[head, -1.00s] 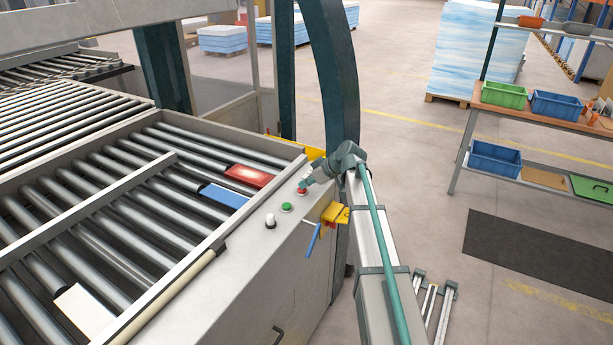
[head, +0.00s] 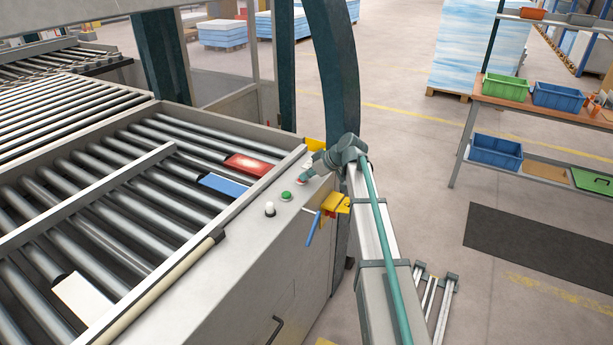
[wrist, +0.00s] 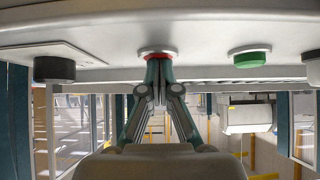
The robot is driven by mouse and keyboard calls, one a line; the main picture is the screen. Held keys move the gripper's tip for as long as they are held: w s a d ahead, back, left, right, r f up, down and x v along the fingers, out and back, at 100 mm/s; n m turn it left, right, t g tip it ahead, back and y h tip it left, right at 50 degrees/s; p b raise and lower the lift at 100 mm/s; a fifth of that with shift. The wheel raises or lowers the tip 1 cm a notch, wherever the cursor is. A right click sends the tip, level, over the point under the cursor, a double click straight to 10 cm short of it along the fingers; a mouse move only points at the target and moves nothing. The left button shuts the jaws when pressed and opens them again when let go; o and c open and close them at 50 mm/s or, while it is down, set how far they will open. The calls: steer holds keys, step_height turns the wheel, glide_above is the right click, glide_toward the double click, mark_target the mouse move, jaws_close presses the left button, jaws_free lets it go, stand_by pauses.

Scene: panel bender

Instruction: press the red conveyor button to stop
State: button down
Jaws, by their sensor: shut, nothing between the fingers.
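The red button (wrist: 158,54) sits on a pale round base on the machine's grey panel. In the wrist view my gripper (wrist: 158,72) is shut and empty, and its fingertips meet the red button's face with no visible gap; I cannot tell whether the button is pushed in. In the head view my gripper (head: 305,175) is at the red button on the panel's top, and it mostly hides the button. The green button (head: 286,195) is beside it, and also shows in the wrist view (wrist: 250,59).
A white-capped knob (head: 270,208) stands on the same panel, nearer the camera. A yellow bracket with a blue handle (head: 314,228) sticks out from the machine's side. Roller conveyor (head: 120,215) with red, blue and cream pieces lies left. A black knob (wrist: 54,69) shows in the wrist view.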

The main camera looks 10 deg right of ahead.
steer(key=shift+s+f, duration=0.2)
steer(key=shift+f, duration=0.3)
steer(key=shift+w+a+r, duration=0.1)
steer(key=shift+w+r, duration=0.05)
steer(key=shift+r, duration=0.45)
step_height(320, 180, up, 3)
steer(key=shift+r+p, duration=0.15)
steer(key=shift+p, duration=0.45)
steer(key=b+v, duration=0.2)
steer(key=v, duration=0.8)
steer(key=shift+r+b, duration=0.35)
steer(key=shift+b, duration=0.05)
steer(key=shift+w, duration=0.1)
